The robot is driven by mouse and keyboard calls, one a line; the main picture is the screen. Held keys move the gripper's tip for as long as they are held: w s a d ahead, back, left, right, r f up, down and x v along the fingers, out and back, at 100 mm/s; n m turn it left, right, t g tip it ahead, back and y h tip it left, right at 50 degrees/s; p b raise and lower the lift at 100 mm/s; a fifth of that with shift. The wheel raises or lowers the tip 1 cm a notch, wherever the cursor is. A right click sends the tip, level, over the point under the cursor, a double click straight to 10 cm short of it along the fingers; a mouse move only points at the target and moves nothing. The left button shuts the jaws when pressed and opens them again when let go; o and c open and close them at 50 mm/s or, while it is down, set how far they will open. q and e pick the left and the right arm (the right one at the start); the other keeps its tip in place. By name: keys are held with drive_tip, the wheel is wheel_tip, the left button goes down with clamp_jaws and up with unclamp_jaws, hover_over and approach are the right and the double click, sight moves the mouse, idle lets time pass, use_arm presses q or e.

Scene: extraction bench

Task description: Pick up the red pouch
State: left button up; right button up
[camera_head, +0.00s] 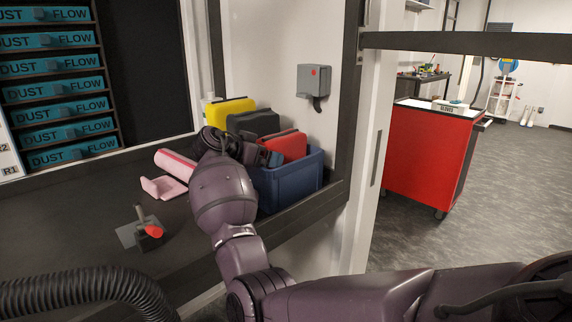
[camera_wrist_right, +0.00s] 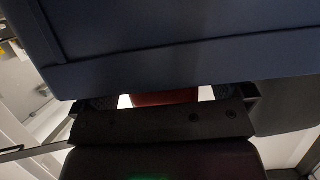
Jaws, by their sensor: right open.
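The red pouch (camera_head: 287,147) stands upright in a blue bin (camera_head: 290,187) on the bench in the head view, with its upper part above the rim. My right gripper (camera_head: 268,157) is at the left side of the pouch, partly hidden by my own wrist. In the right wrist view the open right gripper (camera_wrist_right: 163,98) has a strip of the red pouch (camera_wrist_right: 165,98) between its fingers. A large dark blue surface hides most of the fingers there, so I cannot tell whether they touch the pouch. My left gripper is not in view.
A pink roll (camera_head: 174,164) and a small red-handled fixture (camera_head: 150,232) are on the bench to the left. A grey wall box (camera_head: 314,79) hangs above. A red cart (camera_head: 428,155) stands beyond the post.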

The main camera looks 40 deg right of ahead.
drive_tip(key=shift+a, duration=0.1)
drive_tip(key=shift+c, duration=0.2)
drive_tip(key=c, duration=1.1)
drive_tip(key=shift+r, duration=0.15)
